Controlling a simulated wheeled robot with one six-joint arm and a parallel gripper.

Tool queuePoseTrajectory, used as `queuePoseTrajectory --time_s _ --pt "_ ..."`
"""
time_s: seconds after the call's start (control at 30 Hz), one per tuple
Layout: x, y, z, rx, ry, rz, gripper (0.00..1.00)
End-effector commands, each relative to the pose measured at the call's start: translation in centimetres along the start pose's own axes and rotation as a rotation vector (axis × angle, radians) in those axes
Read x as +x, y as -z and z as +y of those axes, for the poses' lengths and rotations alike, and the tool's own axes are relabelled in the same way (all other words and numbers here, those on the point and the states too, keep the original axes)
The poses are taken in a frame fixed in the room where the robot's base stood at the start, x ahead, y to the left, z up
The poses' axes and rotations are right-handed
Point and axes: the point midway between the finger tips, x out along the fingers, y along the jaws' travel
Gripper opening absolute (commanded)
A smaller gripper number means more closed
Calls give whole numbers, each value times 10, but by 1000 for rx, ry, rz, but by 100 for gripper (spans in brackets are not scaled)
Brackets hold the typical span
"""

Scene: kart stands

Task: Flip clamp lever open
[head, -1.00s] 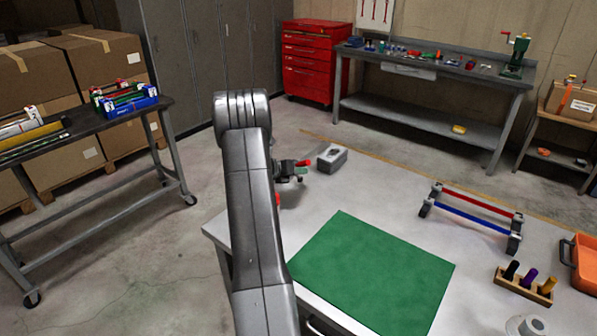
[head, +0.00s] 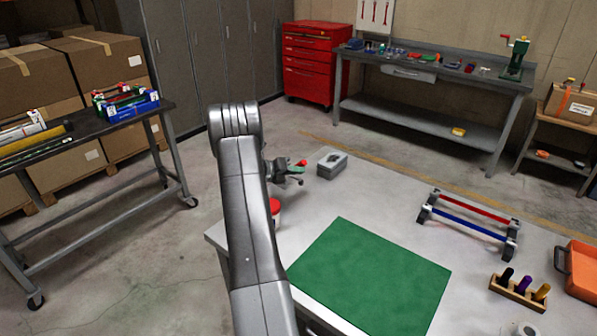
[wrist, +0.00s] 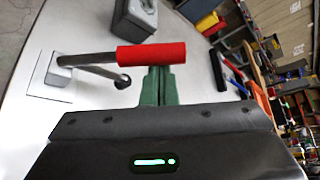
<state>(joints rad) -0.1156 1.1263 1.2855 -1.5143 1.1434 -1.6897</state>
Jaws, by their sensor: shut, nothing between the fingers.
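The clamp lever's red handle (wrist: 151,55) lies across the upper middle of the wrist view, on a metal arm running left to the clamp's base (wrist: 50,72). A second metal rod with a dark tip (wrist: 122,81) sits just below it. My gripper (wrist: 158,85) is shut, its green fingers together and empty. The fingertips are right at the handle's near side in the picture; I cannot tell whether they touch. In the head view the red handle (head: 302,162) shows small beside my gripper (head: 296,170), and my arm hides much of the clamp.
A grey block (head: 332,165) stands close behind the clamp on the table. A red-topped container (head: 275,206) shows beside my arm. The green mat (head: 370,280) is bare. A rack with red and blue bars (head: 470,215) stands to the right.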

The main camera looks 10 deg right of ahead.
Motion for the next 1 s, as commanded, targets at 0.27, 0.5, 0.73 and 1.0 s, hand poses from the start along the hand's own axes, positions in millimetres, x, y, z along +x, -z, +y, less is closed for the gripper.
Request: queuePoseTrajectory --time_s 0.27,0.5,0.73,1.0 --pt "-14 -24 0 -224 132 -1 0" --pt "-24 -40 6 -411 243 -1 0" --pt "-30 -51 12 -553 327 0 0" --pt "-34 -58 15 -569 336 0 0"
